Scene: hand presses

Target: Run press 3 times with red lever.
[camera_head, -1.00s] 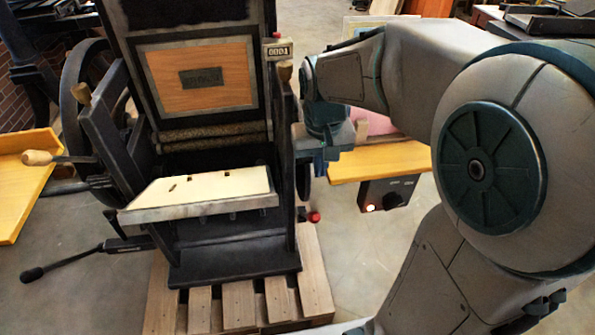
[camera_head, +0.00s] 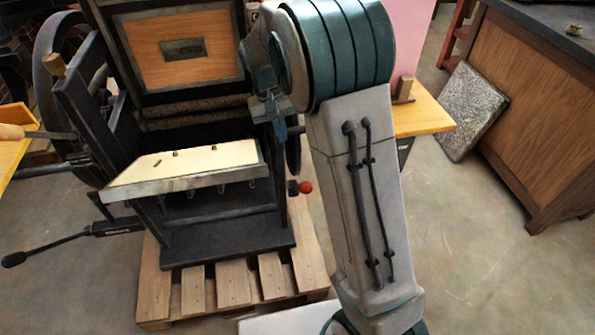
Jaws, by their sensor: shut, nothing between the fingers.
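The black hand press (camera_head: 225,253) stands on a wooden pallet, with a wood-faced panel (camera_head: 181,50) upright at the back and a pale sloping bed (camera_head: 185,163) in front. A small red knob (camera_head: 305,187), apparently the red lever's end, sticks out low on the press's right side. My gripper (camera_head: 281,132) points down beside the press's right upright, above and a little left of the red knob and apart from it. It is shut and empty; its fingertips are small and dark here. The counter is mostly hidden behind my arm, its digits unreadable.
A black-knobbed lever (camera_head: 60,245) reaches out low left, and a wooden-handled one (camera_head: 35,133) higher up. A yellow side table (camera_head: 424,110) stands behind my arm. A grey slab (camera_head: 462,110) leans on a wooden cabinet (camera_head: 540,110). The floor at right is clear.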

